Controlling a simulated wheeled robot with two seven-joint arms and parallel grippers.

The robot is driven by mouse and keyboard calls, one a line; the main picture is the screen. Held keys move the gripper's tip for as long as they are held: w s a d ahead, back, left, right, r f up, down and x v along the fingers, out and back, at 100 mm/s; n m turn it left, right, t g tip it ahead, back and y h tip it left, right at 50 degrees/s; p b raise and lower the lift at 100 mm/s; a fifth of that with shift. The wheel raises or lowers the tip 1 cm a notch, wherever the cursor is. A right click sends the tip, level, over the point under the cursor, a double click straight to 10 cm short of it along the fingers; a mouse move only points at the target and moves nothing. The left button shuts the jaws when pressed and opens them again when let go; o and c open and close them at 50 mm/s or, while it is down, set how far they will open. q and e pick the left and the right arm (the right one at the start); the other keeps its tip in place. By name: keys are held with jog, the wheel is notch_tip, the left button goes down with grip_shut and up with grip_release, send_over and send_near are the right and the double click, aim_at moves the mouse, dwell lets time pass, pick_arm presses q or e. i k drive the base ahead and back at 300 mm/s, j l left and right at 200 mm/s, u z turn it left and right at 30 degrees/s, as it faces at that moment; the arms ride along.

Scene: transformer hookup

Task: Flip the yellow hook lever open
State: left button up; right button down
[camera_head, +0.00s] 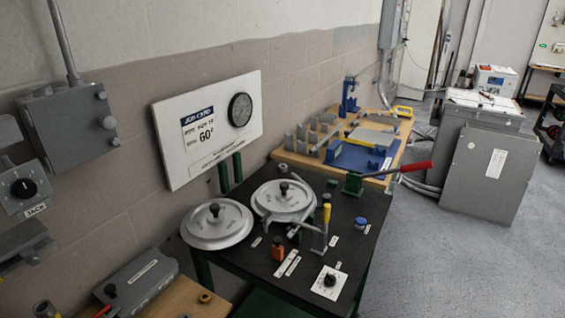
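A lever with a yellow grip (327,213) stands roughly upright on the black-topped table, right of a round grey lid. Its grey lower part meets a small grey bracket (319,241); whether it is hooked there is too small to tell. The round grey lid (284,197) with a black knob sits directly left of the lever. Neither of my grippers is in view.
The black table (345,203) also bears a second round lid (217,223), an orange block (278,248), a dial plate (329,283), a blue knob (361,223) and a red-handled lever (402,170). A sign board (207,128) stands behind. Open floor lies right.

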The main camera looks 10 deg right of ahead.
aim_at(327, 208)
jog(key=u, duration=0.3)
jog(key=l+u, duration=0.4)
jog(key=l, duration=0.3)
jog(key=l+u, duration=0.35)
jog(key=l, duration=0.85)
jog(key=k+l, duration=0.15)
jog(key=l, duration=0.3)
jog(key=l+u, duration=0.1)
jog(key=l, duration=0.35)
jog(key=k+l, duration=0.15)
jog(key=l, duration=0.25)
jog(key=k+j, duration=0.1)
jog(key=j, duration=0.3)
jog(key=i+l, duration=0.15)
jog(key=i+l+z, duration=0.05)
